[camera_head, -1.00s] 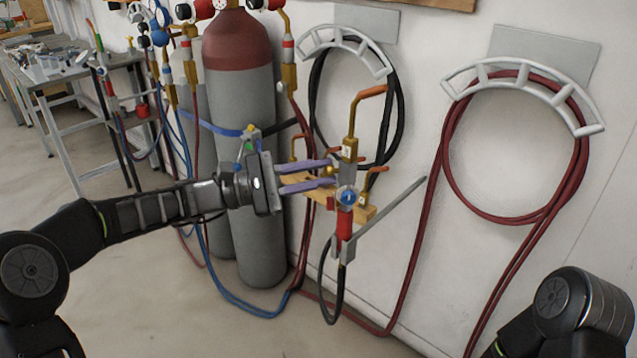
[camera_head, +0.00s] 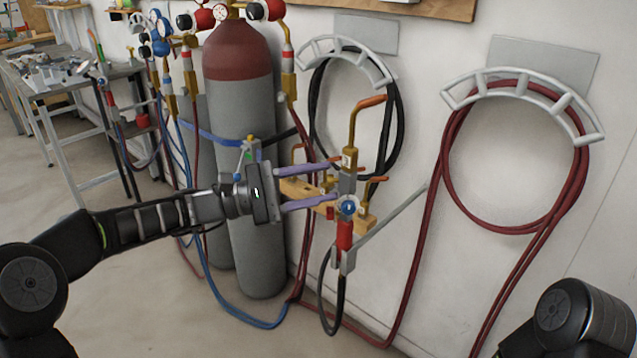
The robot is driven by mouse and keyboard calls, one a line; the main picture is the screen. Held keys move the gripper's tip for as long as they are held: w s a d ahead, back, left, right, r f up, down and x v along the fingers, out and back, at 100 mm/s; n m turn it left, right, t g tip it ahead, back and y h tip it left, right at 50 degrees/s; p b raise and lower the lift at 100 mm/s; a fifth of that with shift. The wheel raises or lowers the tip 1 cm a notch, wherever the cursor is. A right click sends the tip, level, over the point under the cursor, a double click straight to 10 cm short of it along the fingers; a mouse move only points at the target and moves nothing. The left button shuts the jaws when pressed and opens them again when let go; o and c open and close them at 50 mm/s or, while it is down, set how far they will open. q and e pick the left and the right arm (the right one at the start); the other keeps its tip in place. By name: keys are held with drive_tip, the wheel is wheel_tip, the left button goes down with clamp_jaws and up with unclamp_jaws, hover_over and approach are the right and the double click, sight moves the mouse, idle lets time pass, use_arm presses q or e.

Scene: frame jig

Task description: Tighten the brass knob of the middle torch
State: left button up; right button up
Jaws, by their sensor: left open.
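The middle torch (camera_head: 348,160) stands upright in a small wooden rack (camera_head: 295,188), with a bent brass neck and an orange-copper tip. Its grey body carries a blue-faced round part (camera_head: 347,207) and a red section (camera_head: 344,235) below, with a black hose looping down. Small brass parts show at its left side; the brass knob (camera_head: 328,184) seems to be among them, partly unclear. My left gripper (camera_head: 336,180) comes from the left with purple-grey fingers apart, one above and one below this spot, nothing visibly clamped. My right gripper is outside the view.
A grey bar (camera_head: 390,222) slants up right. Gas cylinders (camera_head: 245,120) stand behind my left gripper. Hose hangers (camera_head: 520,88) are on the wall; a bench (camera_head: 60,85) is far left.

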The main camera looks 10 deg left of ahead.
use_arm(q)
drive_tip(key=v, duration=0.7)
drive_tip(key=shift+a, duration=0.4)
